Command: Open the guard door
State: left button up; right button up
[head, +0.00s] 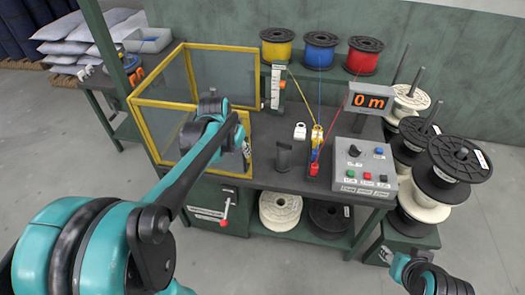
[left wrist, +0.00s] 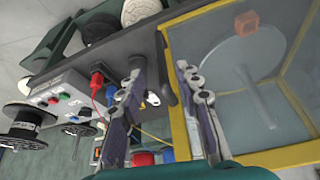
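The guard (head: 160,104) is a box of clear panels in yellow frames at the left of the bench. Its front door panel (head: 172,132) looks shut, though my left arm hides part of it. My left gripper (head: 244,150) is at the guard's front right corner. In the left wrist view my left gripper (left wrist: 160,72) is open, its fingers spread on either side of a dark upright bar (left wrist: 163,62) beside the yellow frame (left wrist: 178,85). I cannot tell whether they touch it. A grey disc (left wrist: 240,52) shows through the clear panel. My right gripper is out of view.
A grey control box (head: 362,165) and a "0 m" display (head: 370,101) stand on the bench's right. Yellow (head: 277,46), blue (head: 320,52) and red (head: 364,56) spools sit at the back. A red-knobbed lever (head: 226,207) sticks out from the cabinet front.

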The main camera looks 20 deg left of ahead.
pick_arm(q)
jog(key=b, duration=0.4)
send_over(246, 169)
jog(key=f, duration=0.7)
jog(key=shift+w+a+f, duration=0.25)
jog(key=shift+w+a, duration=0.05)
grip_shut()
